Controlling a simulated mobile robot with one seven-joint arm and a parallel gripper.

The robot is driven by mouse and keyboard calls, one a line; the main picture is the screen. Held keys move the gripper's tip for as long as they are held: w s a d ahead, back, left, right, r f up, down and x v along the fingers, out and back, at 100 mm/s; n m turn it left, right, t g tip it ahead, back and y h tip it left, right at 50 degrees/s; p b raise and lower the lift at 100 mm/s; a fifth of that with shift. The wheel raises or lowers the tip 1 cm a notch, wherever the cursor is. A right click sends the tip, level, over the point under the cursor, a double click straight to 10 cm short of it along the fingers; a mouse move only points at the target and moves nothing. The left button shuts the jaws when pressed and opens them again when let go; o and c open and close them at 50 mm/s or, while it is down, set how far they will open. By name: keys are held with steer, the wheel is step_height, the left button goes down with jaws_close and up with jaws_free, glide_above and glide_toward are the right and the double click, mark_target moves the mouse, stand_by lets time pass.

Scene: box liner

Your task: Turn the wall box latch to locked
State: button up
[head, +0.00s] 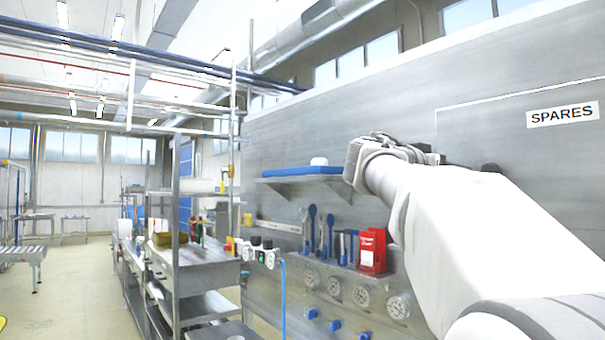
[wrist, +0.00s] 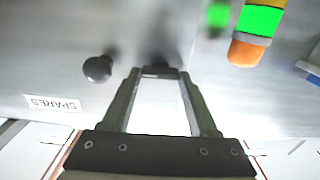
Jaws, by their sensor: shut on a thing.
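The wall box (head: 530,142) is a grey metal panel with a white SPARES label (head: 563,115); the label appears upside down in the wrist view (wrist: 52,103). My gripper (wrist: 160,76) is shut on a small dark grey bar, the latch (wrist: 160,72), between its fingertips at the panel face. In the head view my gripper (head: 392,148) is at the panel's left edge, and my arm hides much of the box. The latch's exact turn is hard to tell. A round black knob (wrist: 97,68) stands out of the panel beside the gripper, not touching it.
An orange cylinder with a bright green band (wrist: 255,28) stands out near the fingers in the wrist view.

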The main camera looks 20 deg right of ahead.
steer(key=shift+f+n, duration=0.1)
steer(key=shift+n, duration=0.2)
steer(key=n, duration=1.7)
steer(key=shift+w+f, duration=0.1)
steer(key=shift+w, duration=0.1)
stand_by(0.4)
steer(key=o, duration=1.4)
steer(key=shift+a, duration=0.1)
steer(key=b+v, duration=0.2)
steer(key=v, duration=1.5)
steer(key=shift+s+a+b, duration=0.1)
steer(key=shift+a+b, duration=0.1)
steer(key=shift+b, duration=0.15)
